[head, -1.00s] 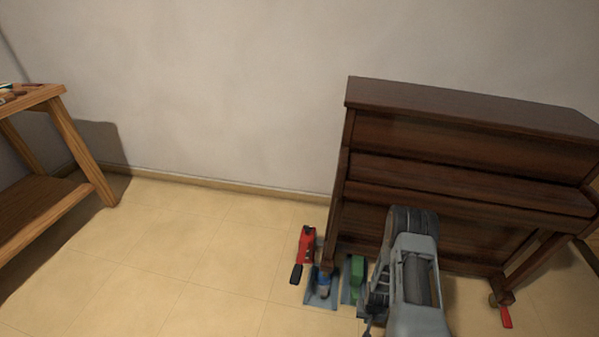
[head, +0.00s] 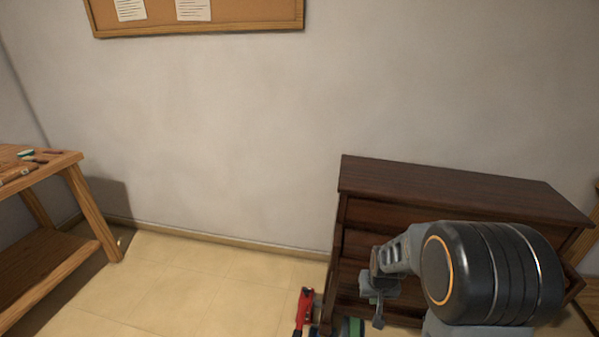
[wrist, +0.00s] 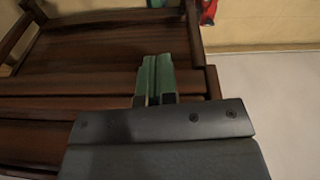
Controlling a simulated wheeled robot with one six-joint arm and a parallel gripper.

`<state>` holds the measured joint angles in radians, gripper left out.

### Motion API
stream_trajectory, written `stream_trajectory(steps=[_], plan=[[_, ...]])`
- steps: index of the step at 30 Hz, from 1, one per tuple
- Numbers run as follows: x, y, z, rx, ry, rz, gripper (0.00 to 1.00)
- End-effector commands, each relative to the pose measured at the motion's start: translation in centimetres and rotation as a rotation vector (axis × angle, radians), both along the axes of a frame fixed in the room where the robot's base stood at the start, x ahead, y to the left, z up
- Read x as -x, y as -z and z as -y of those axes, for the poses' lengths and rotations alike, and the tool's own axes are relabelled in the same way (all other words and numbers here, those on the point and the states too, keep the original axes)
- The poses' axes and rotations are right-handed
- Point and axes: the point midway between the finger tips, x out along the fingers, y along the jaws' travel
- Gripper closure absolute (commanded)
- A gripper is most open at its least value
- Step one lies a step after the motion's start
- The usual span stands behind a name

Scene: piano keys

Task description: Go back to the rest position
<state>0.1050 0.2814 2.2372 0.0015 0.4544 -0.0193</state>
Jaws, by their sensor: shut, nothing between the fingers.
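My gripper (head: 378,318) hangs small and partly hidden below the wrist there. In the wrist view my gripper (wrist: 155,78) shows two green fingers side by side, shut and empty. I see no contact between the fingers and the piano, though the exact gap is hard to tell.
A wooden workbench (head: 65,165) with tools stands at left. A corkboard (head: 245,14) hangs on the wall. Tiled floor (head: 180,285) between is clear.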

Motion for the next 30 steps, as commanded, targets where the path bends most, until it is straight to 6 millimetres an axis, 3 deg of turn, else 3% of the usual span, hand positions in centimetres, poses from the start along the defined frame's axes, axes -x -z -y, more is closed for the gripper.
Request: stream_trajectory(steps=[1, 3, 6, 9, 12, 18, 30], plan=[[0.7, -6.2, -0.6, 0.002, -0.011, 0.027, 1.00], [2.2, -11.6, -1.3, 0.002, -0.026, 0.048, 1.00], [4.6, -18.2, -2.2, 0.003, -0.044, 0.074, 1.00], [7.1, -23.4, -2.9, 0.003, -0.061, 0.098, 1.00], [9.3, -27.2, -3.5, 0.002, -0.075, 0.117, 1.00], [12.3, -31.3, -4.0, -0.001, -0.092, 0.141, 1.00], [13.3, -32.1, -4.3, -0.001, -0.098, 0.146, 1.00]])
